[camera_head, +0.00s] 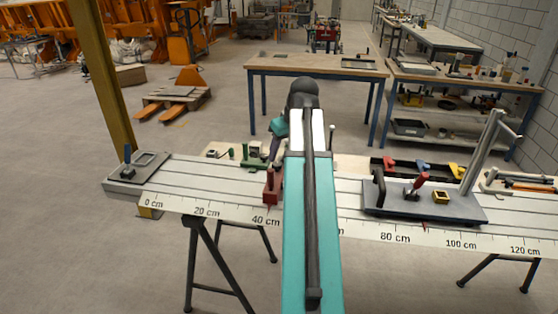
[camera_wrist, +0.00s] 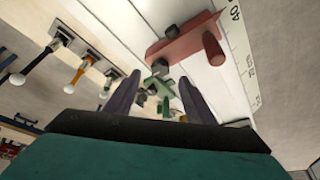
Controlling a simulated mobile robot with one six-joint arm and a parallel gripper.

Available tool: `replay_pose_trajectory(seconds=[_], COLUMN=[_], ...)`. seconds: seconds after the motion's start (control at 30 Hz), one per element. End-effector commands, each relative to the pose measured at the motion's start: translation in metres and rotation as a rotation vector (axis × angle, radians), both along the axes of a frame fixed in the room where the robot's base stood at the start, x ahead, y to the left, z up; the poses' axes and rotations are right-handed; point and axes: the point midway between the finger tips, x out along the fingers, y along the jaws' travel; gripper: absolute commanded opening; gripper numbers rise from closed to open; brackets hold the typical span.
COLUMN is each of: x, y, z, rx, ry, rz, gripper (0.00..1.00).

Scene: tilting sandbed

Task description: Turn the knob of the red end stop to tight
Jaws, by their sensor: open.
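The red end stop (camera_head: 272,186) sits on the pale grey rail near the 40 cm mark, just left of my arm. In the wrist view, the red end stop (camera_wrist: 184,42) lies above and beyond my fingers, with a short red cylinder (camera_wrist: 212,46) standing out near its right end and small dark parts along its edge. I cannot tell the knob's setting. My gripper (camera_wrist: 158,90) is open, its two dark fingers apart and not touching the red stop. A green stop (camera_wrist: 160,90) shows beyond and between the fingertips.
A grey plate (camera_head: 425,204) with a red-handled clamp, a yellow block and a tilted post stands on the rail at right. A dark plate (camera_head: 138,168) sits at the left end. Levers with coloured handles (camera_wrist: 80,72) line the wrist view's left side.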

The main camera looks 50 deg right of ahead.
Motion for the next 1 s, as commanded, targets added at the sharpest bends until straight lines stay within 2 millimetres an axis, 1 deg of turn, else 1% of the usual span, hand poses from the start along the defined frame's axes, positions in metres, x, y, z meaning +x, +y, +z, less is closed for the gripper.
replay_pose_trajectory(seconds=[0.3, 0.5, 0.67, 0.93, 0.97, 1.0], x=[0.013, 0.019, 0.020, 0.021, 0.021, 0.021], y=[-0.003, -0.004, -0.005, -0.005, -0.005, -0.005], z=[-0.032, -0.046, -0.050, -0.051, -0.051, -0.051], rx=[0.001, 0.001, 0.000, 0.000, 0.000, 0.000], ry=[0.002, 0.001, 0.000, -0.001, -0.001, -0.001], rz=[0.000, 0.000, 0.001, 0.000, 0.000, 0.000], gripper=[0.49, 0.49, 0.49, 0.49, 0.48, 0.41])
